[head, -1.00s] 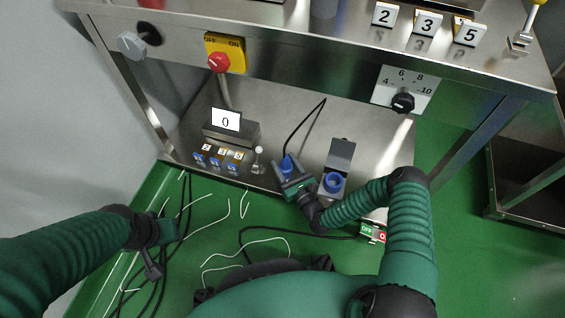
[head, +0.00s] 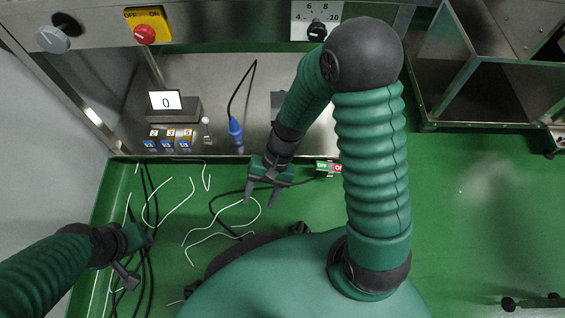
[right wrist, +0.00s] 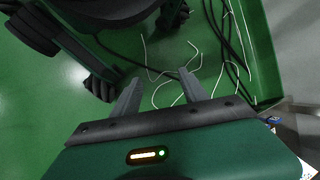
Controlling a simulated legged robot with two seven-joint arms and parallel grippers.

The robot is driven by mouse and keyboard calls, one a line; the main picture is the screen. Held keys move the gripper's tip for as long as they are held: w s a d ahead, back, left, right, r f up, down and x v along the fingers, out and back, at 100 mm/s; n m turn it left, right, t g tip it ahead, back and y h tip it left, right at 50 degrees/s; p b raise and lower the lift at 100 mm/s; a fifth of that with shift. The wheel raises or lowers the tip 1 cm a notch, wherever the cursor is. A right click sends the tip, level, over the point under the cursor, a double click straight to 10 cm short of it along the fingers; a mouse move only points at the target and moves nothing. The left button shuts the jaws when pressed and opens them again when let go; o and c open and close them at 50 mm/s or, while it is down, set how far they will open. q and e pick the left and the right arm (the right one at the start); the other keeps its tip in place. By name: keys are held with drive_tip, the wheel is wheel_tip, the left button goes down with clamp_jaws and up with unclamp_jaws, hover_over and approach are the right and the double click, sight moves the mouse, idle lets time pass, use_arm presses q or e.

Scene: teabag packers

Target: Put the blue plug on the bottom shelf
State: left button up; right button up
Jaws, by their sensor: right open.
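The blue plug (head: 236,130) lies on the bottom steel shelf (head: 222,82), close to its front edge. Its black cable runs up and back from it. My right gripper (head: 262,198) is open and empty, in front of the shelf edge and over the green floor, right of and nearer than the plug. The right wrist view shows its two fingers (right wrist: 158,92) apart with only floor and cables beyond. My left gripper (head: 137,258) hangs over the floor at the lower left, and its jaw state is unclear. My right arm hides the blue socket.
On the shelf stand a display reading 0 (head: 166,101), several small blue switches (head: 168,142) and a small lever (head: 206,130). White and black cables (head: 160,205) lie on the floor. A metal frame (head: 478,80) stands at the right. The floor at right (head: 480,210) is mostly clear.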

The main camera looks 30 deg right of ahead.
drive_tip(key=w+d+r+n+t+h, duration=0.1)
drive_tip(key=d+r+n+t+h, duration=0.3)
drive_tip(key=d+r, duration=0.4)
drive_tip(key=n+h, duration=0.1)
drive_tip(key=n, duration=0.1)
drive_tip(key=shift+d+r+n+t+h, duration=0.25)
drive_tip(key=shift+r+n+t+h, duration=0.05)
drive_tip(key=shift+w, duration=0.15)
